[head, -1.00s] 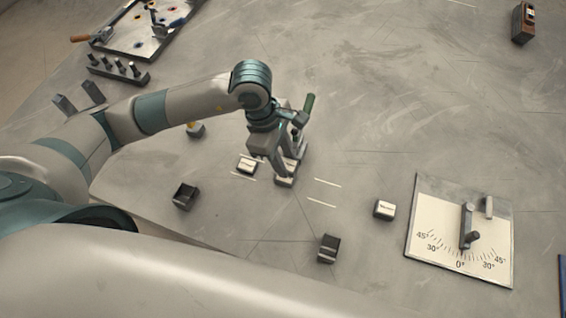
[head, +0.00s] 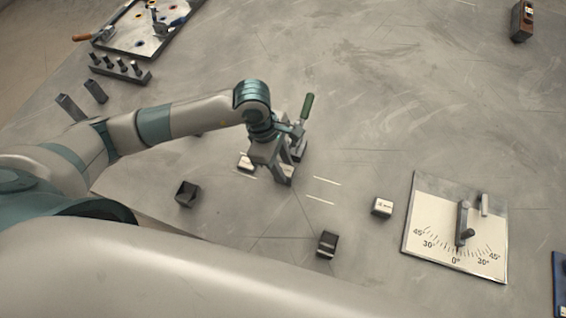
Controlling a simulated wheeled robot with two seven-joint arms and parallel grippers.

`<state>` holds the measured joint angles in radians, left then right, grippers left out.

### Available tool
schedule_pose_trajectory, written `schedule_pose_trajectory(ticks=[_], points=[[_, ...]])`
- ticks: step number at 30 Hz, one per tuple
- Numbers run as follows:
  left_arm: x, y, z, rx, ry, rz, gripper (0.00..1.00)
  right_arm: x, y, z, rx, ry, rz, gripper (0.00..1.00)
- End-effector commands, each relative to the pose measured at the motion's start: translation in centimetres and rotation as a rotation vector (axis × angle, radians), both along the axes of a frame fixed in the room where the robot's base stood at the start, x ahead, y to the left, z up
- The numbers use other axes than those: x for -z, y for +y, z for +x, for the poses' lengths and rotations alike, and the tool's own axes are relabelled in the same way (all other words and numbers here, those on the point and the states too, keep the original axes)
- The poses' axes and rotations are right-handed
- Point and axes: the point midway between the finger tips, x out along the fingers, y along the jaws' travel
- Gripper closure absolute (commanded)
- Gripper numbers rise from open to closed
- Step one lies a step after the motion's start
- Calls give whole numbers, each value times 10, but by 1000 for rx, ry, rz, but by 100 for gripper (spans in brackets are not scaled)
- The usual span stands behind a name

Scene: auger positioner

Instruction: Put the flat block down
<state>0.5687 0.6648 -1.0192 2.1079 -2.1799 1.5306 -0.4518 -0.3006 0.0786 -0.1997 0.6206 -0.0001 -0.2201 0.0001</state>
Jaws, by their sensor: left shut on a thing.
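My left gripper (head: 279,179) points down at the middle of the table, beside two short white lines. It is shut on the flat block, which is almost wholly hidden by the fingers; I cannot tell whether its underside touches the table. A small white-topped block (head: 246,162) sits just left of the gripper, partly covered by it. A green-handled clamp (head: 307,106) stands right behind the gripper, its base partly hidden. My right gripper is not in view.
A white-topped block (head: 382,207), a black block (head: 327,244) and a dark open box (head: 187,194) stand around. An angle-scale plate (head: 425,205) with a lever lies at right. A peg rack (head: 120,70) and a tray (head: 140,45) are at upper left. The upper middle is clear.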

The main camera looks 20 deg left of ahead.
Motion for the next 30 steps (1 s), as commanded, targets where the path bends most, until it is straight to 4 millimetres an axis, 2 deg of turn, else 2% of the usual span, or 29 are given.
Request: schedule_pose_trajectory(ticks=[8, 9, 11, 12, 26, 30], points=[[3, 0, 0, 1, -1, -1, 100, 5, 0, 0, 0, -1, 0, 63], [3, 0, 0, 0, 0, 0, 67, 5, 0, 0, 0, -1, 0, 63], [2, 0, 0, 0, 0, 0, 52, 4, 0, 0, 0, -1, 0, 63], [2, 0, 0, 0, 0, 0, 50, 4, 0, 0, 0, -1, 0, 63], [-3, 0, 0, 0, 0, 0, 50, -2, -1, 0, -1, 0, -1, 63], [-13, 4, 1, -1, -3, -1, 50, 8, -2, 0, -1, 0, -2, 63]])
